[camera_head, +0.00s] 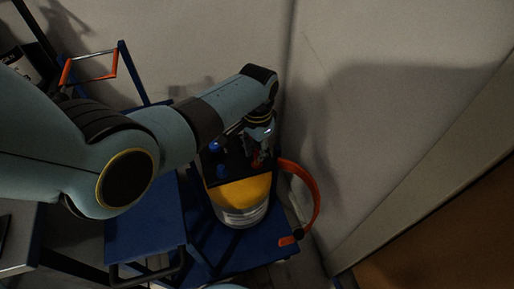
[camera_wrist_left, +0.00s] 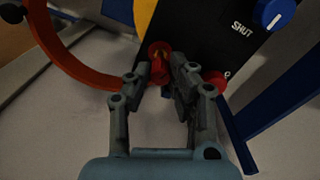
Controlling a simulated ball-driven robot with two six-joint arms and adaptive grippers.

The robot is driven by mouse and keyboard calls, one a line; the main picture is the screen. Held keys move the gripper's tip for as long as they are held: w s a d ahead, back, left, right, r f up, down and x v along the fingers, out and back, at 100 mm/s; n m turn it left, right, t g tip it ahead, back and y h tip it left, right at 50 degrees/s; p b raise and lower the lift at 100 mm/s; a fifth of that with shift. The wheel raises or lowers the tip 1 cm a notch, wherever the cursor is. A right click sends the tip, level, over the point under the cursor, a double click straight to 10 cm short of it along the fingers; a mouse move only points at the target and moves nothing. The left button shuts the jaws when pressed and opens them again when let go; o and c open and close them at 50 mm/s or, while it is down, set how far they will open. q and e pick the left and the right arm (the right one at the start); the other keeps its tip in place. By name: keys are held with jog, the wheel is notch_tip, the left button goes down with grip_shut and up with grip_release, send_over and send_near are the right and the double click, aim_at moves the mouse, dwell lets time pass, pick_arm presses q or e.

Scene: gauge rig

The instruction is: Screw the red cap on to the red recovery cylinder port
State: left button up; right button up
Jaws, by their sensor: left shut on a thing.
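The yellow cylinder (camera_head: 240,193) stands on a blue platform with a black panel on its top. My left gripper (camera_head: 259,148) reaches over that panel from above. In the left wrist view, its two fingertips (camera_wrist_left: 161,76) are closed on the red cap (camera_wrist_left: 160,71). Right behind the cap is a red round port (camera_wrist_left: 155,47) with a brassy middle. The cap overlaps the port in this view, and I cannot tell whether they touch or how far the cap is on. My right gripper is not in view.
Another red part (camera_wrist_left: 216,80) is half hidden behind the right finger. A blue knob (camera_wrist_left: 272,13) marked SHUT sits on the black panel. An orange-red curved strap (camera_head: 312,195) arches beside the cylinder. Grey walls stand close behind and to the right.

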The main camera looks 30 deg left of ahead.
pick_arm(q)
jog(key=shift+f, duration=0.15)
jog(key=shift+f, duration=0.15)
jog(key=shift+f+b, duration=0.6)
jog(key=shift+b, duration=0.05)
jog(key=shift+f, duration=0.35)
jog(key=shift+f, duration=0.1)
dwell(0.9)
